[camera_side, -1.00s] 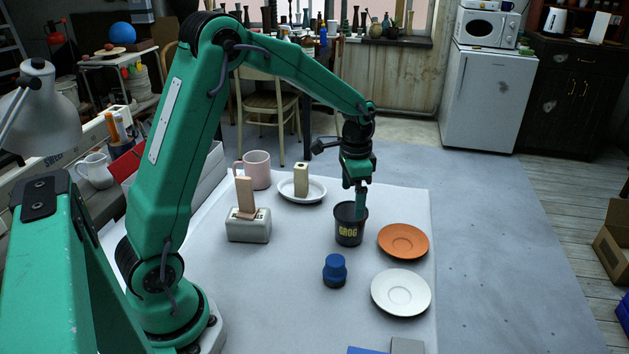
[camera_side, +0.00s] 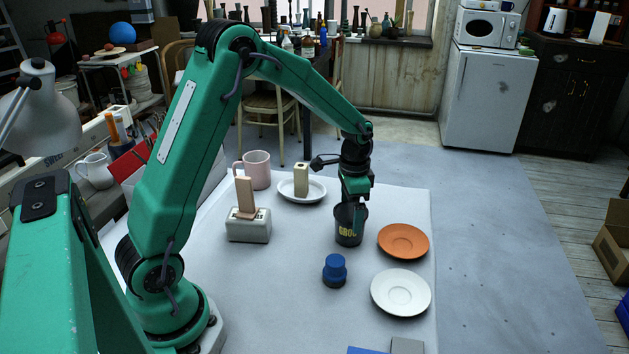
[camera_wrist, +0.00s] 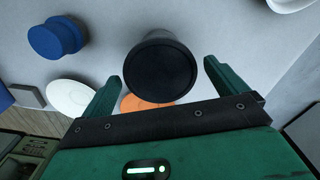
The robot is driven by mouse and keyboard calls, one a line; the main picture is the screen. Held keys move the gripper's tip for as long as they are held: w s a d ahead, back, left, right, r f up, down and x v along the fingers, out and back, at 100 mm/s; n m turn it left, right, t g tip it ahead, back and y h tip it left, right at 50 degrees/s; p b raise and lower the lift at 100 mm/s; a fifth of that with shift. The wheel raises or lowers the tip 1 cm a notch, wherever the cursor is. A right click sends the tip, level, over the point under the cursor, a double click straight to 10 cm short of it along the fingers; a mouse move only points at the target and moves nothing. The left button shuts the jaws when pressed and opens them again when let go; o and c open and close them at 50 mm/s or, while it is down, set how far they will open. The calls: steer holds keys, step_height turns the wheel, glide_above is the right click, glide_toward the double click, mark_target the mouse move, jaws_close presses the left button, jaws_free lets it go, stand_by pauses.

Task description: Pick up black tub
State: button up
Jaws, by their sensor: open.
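The black tub (camera_side: 347,239) with yellow lettering stands upright on the pale table top, left of the orange saucer. My gripper (camera_side: 357,208) is low at the tub, and a finger hides part of its rim and lettering. In the wrist view the tub's dark round mouth (camera_wrist: 160,72) lies between the two spread green fingers of my gripper (camera_wrist: 162,69). A gap shows on each side there, wider on the right. My gripper is open, and I cannot tell whether either finger touches the tub.
The orange saucer (camera_side: 403,241) is close on the right, with a white saucer (camera_side: 401,292) nearer. A blue-topped object (camera_side: 335,270) stands in front of the tub. A grey block with a wooden piece (camera_side: 248,228) and a white dish (camera_side: 316,191) are left and behind.

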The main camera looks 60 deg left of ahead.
steer(key=shift+f, duration=1.75)
steer(key=c, duration=1.1)
steer(key=shift+r, duration=0.1)
steer(key=shift+r, duration=0.75)
step_height(320, 180, up, 2)
steer(key=shift+r, duration=0.2)
steer(key=s+d+r, duration=0.4)
steer(key=d+r, duration=0.3)
steer(key=d, duration=0.3)
steer(key=shift+s+d, duration=0.15)
steer(key=shift+d, duration=0.25)
